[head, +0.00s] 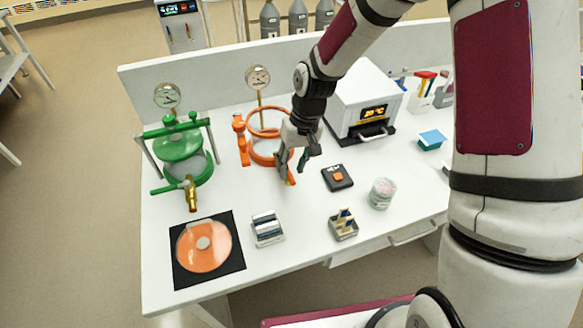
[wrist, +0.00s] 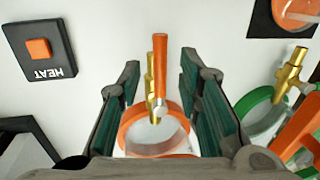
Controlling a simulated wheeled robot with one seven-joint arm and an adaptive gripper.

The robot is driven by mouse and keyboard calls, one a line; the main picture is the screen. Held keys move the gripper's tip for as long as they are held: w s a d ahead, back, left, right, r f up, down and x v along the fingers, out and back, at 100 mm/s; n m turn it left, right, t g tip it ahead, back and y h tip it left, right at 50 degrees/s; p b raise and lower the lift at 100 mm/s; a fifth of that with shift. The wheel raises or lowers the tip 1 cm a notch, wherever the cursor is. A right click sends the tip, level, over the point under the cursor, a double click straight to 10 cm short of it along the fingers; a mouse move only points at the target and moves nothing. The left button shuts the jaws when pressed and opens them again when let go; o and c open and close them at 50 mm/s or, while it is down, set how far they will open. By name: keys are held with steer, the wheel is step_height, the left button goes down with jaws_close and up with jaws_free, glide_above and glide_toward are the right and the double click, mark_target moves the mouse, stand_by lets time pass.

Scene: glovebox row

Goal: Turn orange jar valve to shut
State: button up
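The orange jar (head: 262,150) stands on the white bench, open at the top, with its orange ring (wrist: 126,130) in the wrist view. Its valve has a brass body (wrist: 150,68) and an orange lever (wrist: 160,65). The lever points away from the jar, roughly along the brass body. My gripper (head: 296,164) is at the valve, on the jar's near right side. In the wrist view my gripper (wrist: 159,78) is open, one finger on each side of the lever, with visible gaps. The head view partly hides the valve behind the fingers.
A green jar (head: 187,165) with a brass valve stands left. An orange lid (head: 204,245) lies on a black mat (head: 238,266). A HEAT button box (head: 337,178), a lidded glass jar (head: 382,193), small trays (head: 268,229) and a white oven (head: 365,92) are nearby.

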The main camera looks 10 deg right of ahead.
steer(key=shift+a+f, duration=0.15)
steer(key=shift+f, duration=0.55)
jaws_close()
steer(key=shift+w, duration=0.1)
